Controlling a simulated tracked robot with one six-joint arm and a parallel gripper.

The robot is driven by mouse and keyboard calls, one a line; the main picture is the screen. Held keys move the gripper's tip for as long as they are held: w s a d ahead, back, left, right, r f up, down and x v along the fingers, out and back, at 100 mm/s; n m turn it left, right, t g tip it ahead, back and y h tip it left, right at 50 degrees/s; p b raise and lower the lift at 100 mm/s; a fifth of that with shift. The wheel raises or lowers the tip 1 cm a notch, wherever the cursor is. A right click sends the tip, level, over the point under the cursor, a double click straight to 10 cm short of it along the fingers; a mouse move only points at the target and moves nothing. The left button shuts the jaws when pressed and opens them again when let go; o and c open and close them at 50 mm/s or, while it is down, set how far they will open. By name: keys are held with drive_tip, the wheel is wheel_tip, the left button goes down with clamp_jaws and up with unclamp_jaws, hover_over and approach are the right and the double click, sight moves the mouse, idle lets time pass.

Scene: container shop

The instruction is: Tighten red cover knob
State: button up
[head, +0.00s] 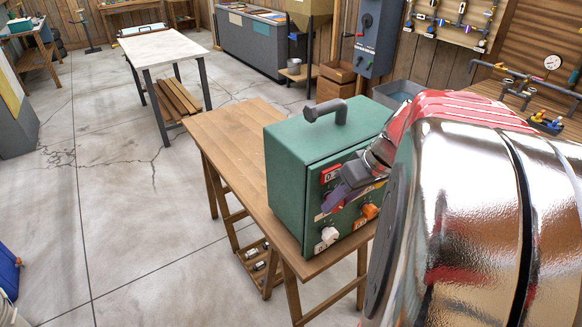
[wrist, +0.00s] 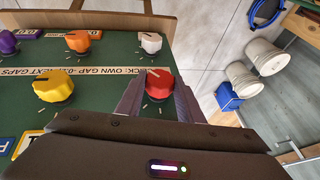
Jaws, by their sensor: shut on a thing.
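The red knob (wrist: 161,84) sits on the green panel in the wrist view, with pale tick marks around it and a light pointer line on its top. My gripper (wrist: 158,92) has one dark finger on each side of the knob and is shut on it. In the head view, the green box (head: 291,165) with a grey top handle stands on a wooden table, and my gripper (head: 346,196) reaches its front panel from the right. My gripper and arm hide much of the panel there.
Near the red knob are a yellow knob (wrist: 55,86), an orange knob (wrist: 78,40), a white knob (wrist: 151,42) and a purple knob (wrist: 8,42). The wooden table (head: 225,140) is bare left of the box. Open concrete floor (head: 120,215) lies to the left.

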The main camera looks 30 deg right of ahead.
drive_tip(key=shift+d+y, duration=0.1)
drive_tip(key=shift+y, duration=0.4)
drive_tip(key=y, duration=0.3)
drive_tip(key=shift+d+f+m, duration=0.15)
drive_tip(key=shift+d+m, duration=0.1)
drive_tip(key=shift+m, duration=0.15)
drive_tip(key=shift+d+f+m+t+y, duration=0.15)
drive_tip(key=shift+m+y, duration=0.1)
drive_tip(key=shift+y, duration=0.85)
drive_tip(key=shift+d+f+m+t+y, duration=0.15)
drive_tip(key=shift+m+y, duration=0.1)
drive_tip(key=shift+y, duration=0.85)
drive_tip(key=o, duration=1.1)
drive_tip(key=shift+a+r, duration=0.1)
drive_tip(key=v, duration=1.3)
drive_tip(key=shift+s+d, duration=0.1)
drive_tip(key=shift+d, duration=0.35)
